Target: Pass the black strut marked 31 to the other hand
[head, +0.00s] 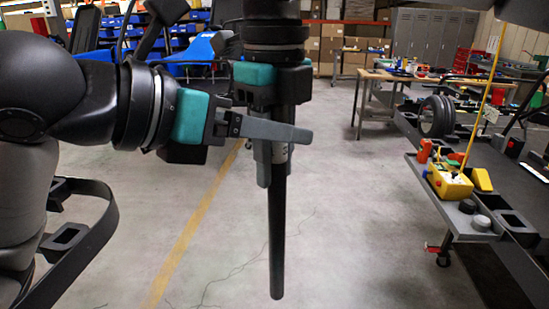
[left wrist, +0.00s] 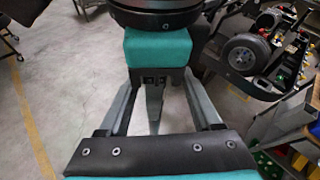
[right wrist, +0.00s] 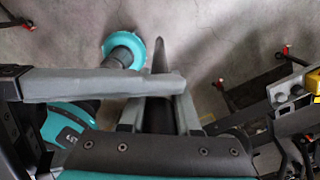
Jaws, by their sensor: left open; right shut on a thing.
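The black strut (head: 278,240) hangs nearly upright below my right gripper (head: 272,165), which is shut on its upper part. A pale label with a partly hidden mark shows near the fingers. The strut also shows in the right wrist view (right wrist: 160,58), its far end pointing away. My left gripper (head: 300,134) reaches in from the left, its fingers crossing level at the strut's upper part. In the left wrist view, its fingers are apart, with the right gripper's grey fingers between them. Contact between the left fingers and the strut cannot be told.
A wooden table (head: 385,77), lockers and shelves of blue bins stand behind. The floor around the strut's lower end is clear.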

